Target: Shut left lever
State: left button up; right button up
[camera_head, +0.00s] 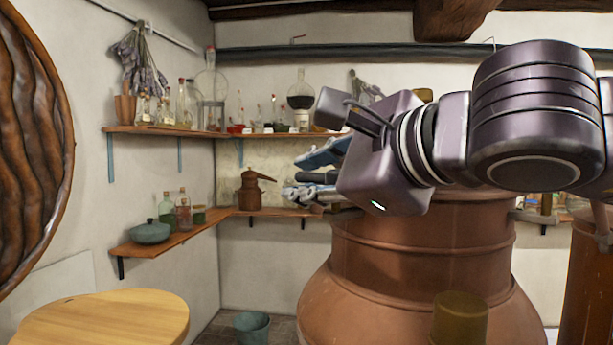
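The large copper alembic pot (415,262) stands at the centre right, with a raised collar. A grey metal fitting (530,217), perhaps a lever, sticks out at the collar's right side. My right gripper (294,178) is at the collar's upper left, with its fingers pointing left. Its upper and lower fingers look apart, with a dark bar-like part between them; I cannot tell whether that part is a lever or the gripper's own linkage. My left gripper is not in view.
Wall shelves (170,131) with bottles and flasks line the corner behind. A small copper still (250,190) stands on the lower shelf. A round wooden table top (105,318) is at the lower left, and a bucket (252,328) is on the floor. Another copper vessel (585,290) is at the right edge.

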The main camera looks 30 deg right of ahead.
grip_shut()
jog(key=shift+y, duration=0.3)
jog(key=shift+s+a+n+g+y+p, duration=0.15)
jog(key=shift+a+n+g+y+p, duration=0.1)
jog(key=shift+n+y, duration=0.55)
jog(key=shift+s+a+n+g+y+p, duration=0.15)
jog(key=shift+a+n+y+p, duration=0.1)
jog(key=shift+n+y, duration=0.55)
jog(key=shift+o, duration=1.1)
grip_release()
jog(key=shift+s, duration=0.1)
jog(key=v, duration=1.2)
jog(key=shift+d, duration=0.2)
